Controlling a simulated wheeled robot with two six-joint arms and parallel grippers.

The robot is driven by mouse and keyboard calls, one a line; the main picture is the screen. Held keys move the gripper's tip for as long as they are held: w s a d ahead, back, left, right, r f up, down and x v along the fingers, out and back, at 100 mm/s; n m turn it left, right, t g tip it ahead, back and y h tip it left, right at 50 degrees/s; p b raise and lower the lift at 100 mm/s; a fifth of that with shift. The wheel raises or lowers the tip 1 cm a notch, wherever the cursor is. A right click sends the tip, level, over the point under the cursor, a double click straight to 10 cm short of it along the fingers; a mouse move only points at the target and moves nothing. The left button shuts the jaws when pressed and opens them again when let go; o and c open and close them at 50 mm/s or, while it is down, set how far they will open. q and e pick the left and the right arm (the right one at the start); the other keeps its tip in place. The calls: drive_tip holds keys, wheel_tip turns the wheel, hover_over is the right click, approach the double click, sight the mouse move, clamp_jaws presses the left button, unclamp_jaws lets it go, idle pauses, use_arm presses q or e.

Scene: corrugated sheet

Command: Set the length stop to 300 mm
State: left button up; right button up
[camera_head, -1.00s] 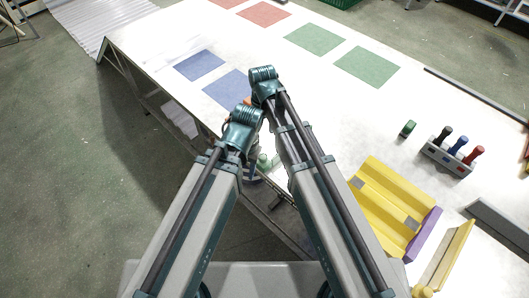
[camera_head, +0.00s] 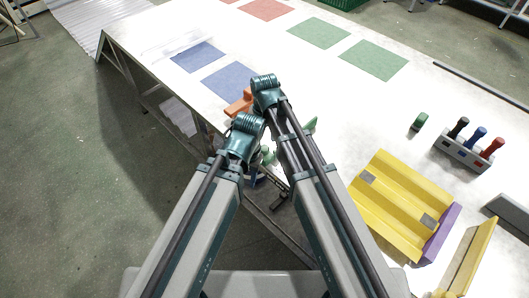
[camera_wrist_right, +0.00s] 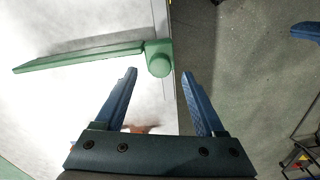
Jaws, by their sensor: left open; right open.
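The knob also shows between my arms in the head view (camera_head: 267,157). No scale is readable, and I cannot tell whether this is the length stop. My right gripper (camera_wrist_right: 159,73) is open and empty, its fingertips on either side of the knob in the picture; contact cannot be told. In the head view my arms mostly hide both grippers. My left gripper (camera_head: 256,180) shows only as a small blue part below its wrist.
An orange part (camera_head: 239,103) lies beside my wrists. A yellow channelled tray (camera_head: 390,202) with a purple end, a rack of coloured handles (camera_head: 464,153) and a small green block (camera_head: 419,122) are on the right.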

sight(265, 147)
wheel_tip(265, 147, down, 4)
drive_tip(key=shift+r+b, duration=0.15)
drive_tip(key=shift+b, duration=1.1)
use_arm(q)
wheel_tip(265, 147, down, 4)
drive_tip(key=shift+r, duration=0.2)
use_arm(e)
drive_tip(key=shift+r, duration=0.1)
clamp_jaws()
